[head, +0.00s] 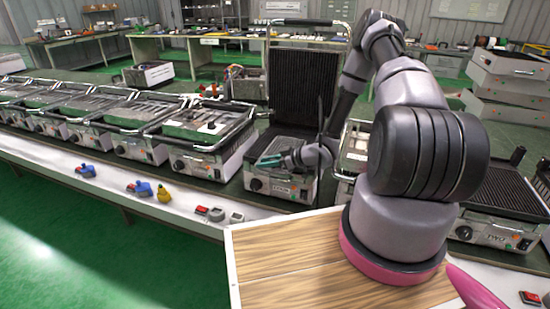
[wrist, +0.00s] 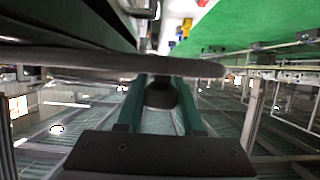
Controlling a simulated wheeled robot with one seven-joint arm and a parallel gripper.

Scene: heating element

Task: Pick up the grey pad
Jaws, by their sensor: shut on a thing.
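My gripper (head: 268,160) has teal fingers and reaches to the left, low over the front of an open contact grill (head: 295,187). In the wrist view my gripper (wrist: 161,85) has its two teal fingers on either side of a dark rounded piece. A long, dark grey flat thing (wrist: 90,62), seen nearly edge-on, crosses at the finger ends; it looks like the grey pad. The fingers are shut on it. In the head view I cannot make out the pad clearly at the fingers.
The grill's ribbed lid (head: 302,85) stands upright behind my gripper. A row of similar grills (head: 200,135) stands to the left. Blue connectors (head: 140,187), a yellow one (head: 164,193) and red switches (head: 202,210) lie along the white bench front. A wooden board (head: 280,262) is nearest.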

